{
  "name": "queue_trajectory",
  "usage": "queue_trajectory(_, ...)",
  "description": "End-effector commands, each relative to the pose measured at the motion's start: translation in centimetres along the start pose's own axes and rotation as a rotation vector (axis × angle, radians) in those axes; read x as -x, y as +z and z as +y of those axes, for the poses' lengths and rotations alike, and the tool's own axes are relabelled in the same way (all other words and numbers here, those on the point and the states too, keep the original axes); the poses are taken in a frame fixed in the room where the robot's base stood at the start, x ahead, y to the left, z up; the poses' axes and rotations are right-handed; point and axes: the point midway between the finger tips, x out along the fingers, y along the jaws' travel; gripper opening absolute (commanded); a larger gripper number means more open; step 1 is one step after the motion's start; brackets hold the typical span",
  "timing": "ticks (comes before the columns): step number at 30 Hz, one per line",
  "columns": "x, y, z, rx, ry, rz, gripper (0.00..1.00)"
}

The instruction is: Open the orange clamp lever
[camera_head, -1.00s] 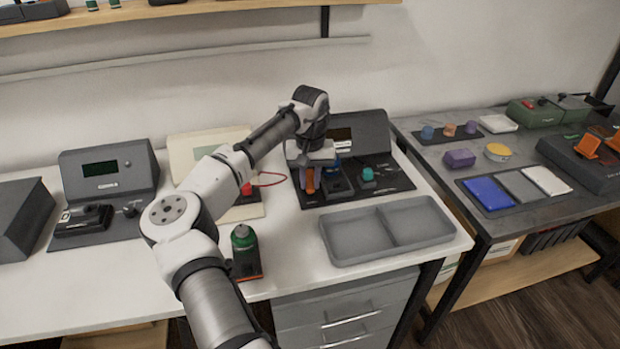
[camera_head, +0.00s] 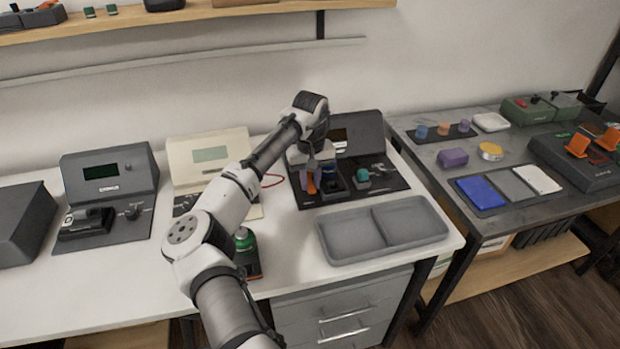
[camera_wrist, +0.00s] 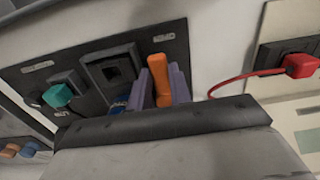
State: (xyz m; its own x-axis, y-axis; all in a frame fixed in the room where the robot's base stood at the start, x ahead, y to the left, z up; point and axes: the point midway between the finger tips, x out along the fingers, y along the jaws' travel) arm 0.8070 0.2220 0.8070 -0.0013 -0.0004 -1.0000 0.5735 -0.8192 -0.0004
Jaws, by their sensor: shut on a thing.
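The orange clamp lever (camera_wrist: 159,80) stands up between the two purple fingers of my gripper (camera_wrist: 161,86) in the wrist view. My gripper is shut on it. In the head view the lever (camera_head: 311,187) shows as a small orange patch below my gripper (camera_head: 318,182), at the left of the dark fixture board (camera_head: 394,186). My wrist hides much of the clamp. A dark square socket (camera_wrist: 112,70) lies beside the lever, with a blue part (camera_wrist: 119,104) near the fingers.
A teal knob (camera_head: 362,175) is on the same board. A red plug with a red cable (camera_wrist: 300,65) lies close by. A grey two-part tray (camera_head: 335,252) sits in front. A green-topped bottle (camera_head: 244,240) stands near my arm. Other orange levers (camera_head: 578,145) are on the right table.

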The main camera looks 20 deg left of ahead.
Motion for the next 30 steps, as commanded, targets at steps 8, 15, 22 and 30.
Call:
queue_trajectory(8, 0.02, -0.03, 0.01, 0.001, 0.001, 0.002, 0.42)
queue_trajectory(15, 0.01, -0.02, 0.01, 0.0, 0.0, 0.001, 0.42)
queue_trajectory(22, -0.13, -0.09, -0.16, -0.027, -0.001, 0.004, 0.42)
queue_trajectory(30, -0.37, -0.21, -0.92, -0.181, -0.005, 0.007, 0.42)
